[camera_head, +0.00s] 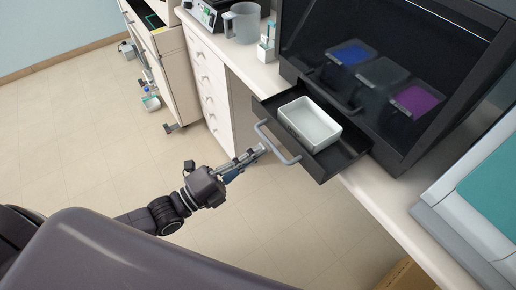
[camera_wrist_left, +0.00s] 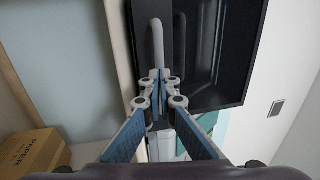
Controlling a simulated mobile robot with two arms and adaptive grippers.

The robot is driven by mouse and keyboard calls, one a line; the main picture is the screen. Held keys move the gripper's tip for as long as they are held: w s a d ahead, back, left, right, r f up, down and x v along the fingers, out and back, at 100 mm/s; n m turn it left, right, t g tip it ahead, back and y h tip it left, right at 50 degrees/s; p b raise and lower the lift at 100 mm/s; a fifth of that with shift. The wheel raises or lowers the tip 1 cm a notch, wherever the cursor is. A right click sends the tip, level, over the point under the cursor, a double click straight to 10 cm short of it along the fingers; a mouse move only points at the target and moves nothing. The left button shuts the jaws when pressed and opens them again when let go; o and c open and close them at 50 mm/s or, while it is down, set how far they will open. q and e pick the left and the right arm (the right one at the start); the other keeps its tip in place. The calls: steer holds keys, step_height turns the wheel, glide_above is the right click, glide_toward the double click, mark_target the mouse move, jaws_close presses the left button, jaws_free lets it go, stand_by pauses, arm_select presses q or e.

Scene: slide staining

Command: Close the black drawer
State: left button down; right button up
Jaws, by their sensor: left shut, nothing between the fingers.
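The black drawer (camera_head: 328,166) stands pulled out of the black cabinet above the counter in the head view. Its grey bar handle (camera_head: 277,143) faces my left arm, and a white tray (camera_head: 309,124) sits inside the drawer. My left gripper (camera_head: 264,149) is shut and empty, its tips close to the handle; I cannot tell whether they touch. In the left wrist view the shut fingertips (camera_wrist_left: 160,76) lie just below the curved handle (camera_wrist_left: 156,40) in the picture. My right gripper is not in view.
The black cabinet (camera_head: 405,150) holds blue, dark and purple trays behind its front. A grey jug (camera_head: 242,22) stands on the white counter (camera_head: 375,190). White drawers (camera_head: 208,80) are at left. A cardboard box (camera_wrist_left: 32,154) shows in the wrist view. The floor around my arm is clear.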

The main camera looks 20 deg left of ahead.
arm_select(q)
steer(key=shift+w+d, duration=0.2)
steer(key=shift+w, duration=0.15)
steer(key=b, duration=0.4)
glide_toward(320, 115)
steer(key=x, duration=0.6)
steer(key=shift+w+d, duration=0.15)
steer(key=shift+d, duration=0.15)
steer(key=shift+r, duration=0.1)
steer(key=shift+a, duration=0.1)
